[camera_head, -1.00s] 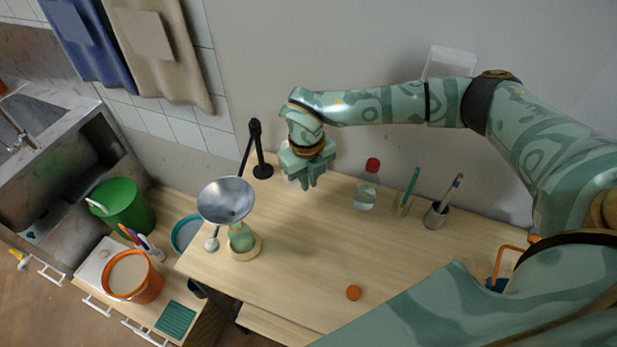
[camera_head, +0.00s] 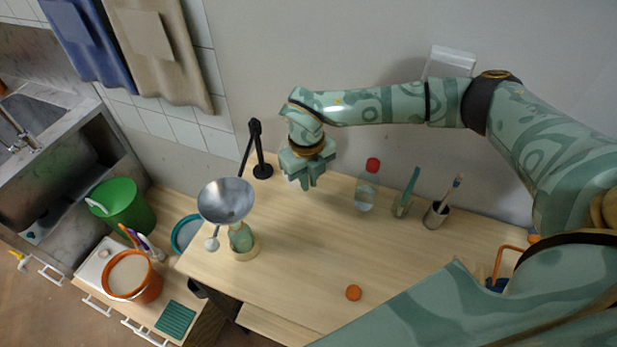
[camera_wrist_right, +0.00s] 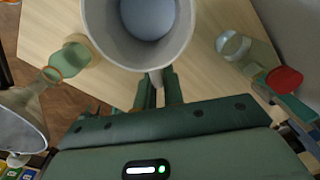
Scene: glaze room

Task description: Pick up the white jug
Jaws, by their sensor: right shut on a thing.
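The white jug (camera_wrist_right: 140,52) shows in the right wrist view from above, its round mouth open and a blue-grey disc inside that could be its bottom or contents. My right gripper (camera_wrist_right: 158,90) is shut on a narrow white part at the jug's near side, which looks like its handle. In the head view my right gripper (camera_head: 308,182) points down over the back of the wooden table and hides nearly all of the jug. I cannot tell whether the jug touches the table. My left gripper is not in view.
Right of the gripper are a red-capped bottle (camera_head: 366,195) and a brush cup (camera_head: 436,215). An orange ball (camera_head: 353,292) lies in front. The table's middle is clear.

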